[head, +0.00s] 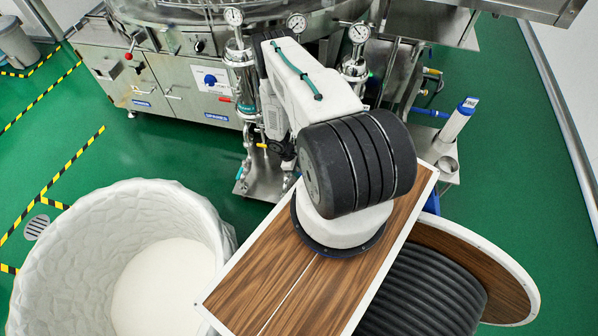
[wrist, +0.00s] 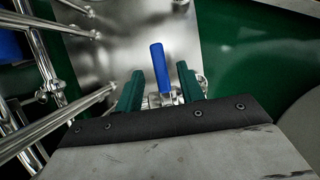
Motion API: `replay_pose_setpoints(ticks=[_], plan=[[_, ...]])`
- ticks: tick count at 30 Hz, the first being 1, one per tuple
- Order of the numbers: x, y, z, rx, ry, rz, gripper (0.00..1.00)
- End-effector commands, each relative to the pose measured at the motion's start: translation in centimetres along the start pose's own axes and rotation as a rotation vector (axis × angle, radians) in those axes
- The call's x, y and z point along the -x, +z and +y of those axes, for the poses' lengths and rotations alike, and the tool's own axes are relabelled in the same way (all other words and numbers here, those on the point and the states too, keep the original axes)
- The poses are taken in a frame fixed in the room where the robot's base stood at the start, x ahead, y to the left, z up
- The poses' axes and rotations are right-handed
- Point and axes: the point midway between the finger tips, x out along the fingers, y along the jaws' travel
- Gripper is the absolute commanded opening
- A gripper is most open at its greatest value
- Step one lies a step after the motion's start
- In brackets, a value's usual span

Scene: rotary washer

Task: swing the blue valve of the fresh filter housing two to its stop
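A blue valve handle (wrist: 160,66) stands up in the middle of the wrist view, with bright metal fittings at its lower end. My gripper (wrist: 157,82) is open. Its two green fingers stand on either side of the handle, with a visible gap on each side. I cannot tell how deep the handle sits between them. In the head view, steel filter housings with gauges stand at the machine's front, one left (head: 240,62) and one right (head: 355,66) of my arm. My arm hides the gripper and this valve there. The housing's number cannot be read.
Steel pipes (wrist: 48,75) run along the left of the wrist view, and a steel plate (wrist: 125,45) lies behind the handle. A white textured tub (head: 120,200) stands at left in the head view. Green floor (head: 110,150) is clear between it and the machine.

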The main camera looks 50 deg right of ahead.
Motion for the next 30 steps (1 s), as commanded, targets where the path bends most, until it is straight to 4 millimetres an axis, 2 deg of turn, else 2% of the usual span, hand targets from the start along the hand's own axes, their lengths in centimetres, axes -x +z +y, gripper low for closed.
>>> replay_pose_setpoints(ticks=[4,12,16,17,30], plan=[[-1.02,-0.01,0.0,0.0,0.0,0.0,0.38],[-1.14,0.0,-0.01,0.0,0.0,0.0,0.38],[-1.14,0.01,-0.01,0.0,0.0,0.0,0.02],[-1.13,0.01,-0.01,0.0,0.0,0.0,0.0],[-1.06,-0.13,-0.57,-0.061,-0.025,-0.001,0.0]])
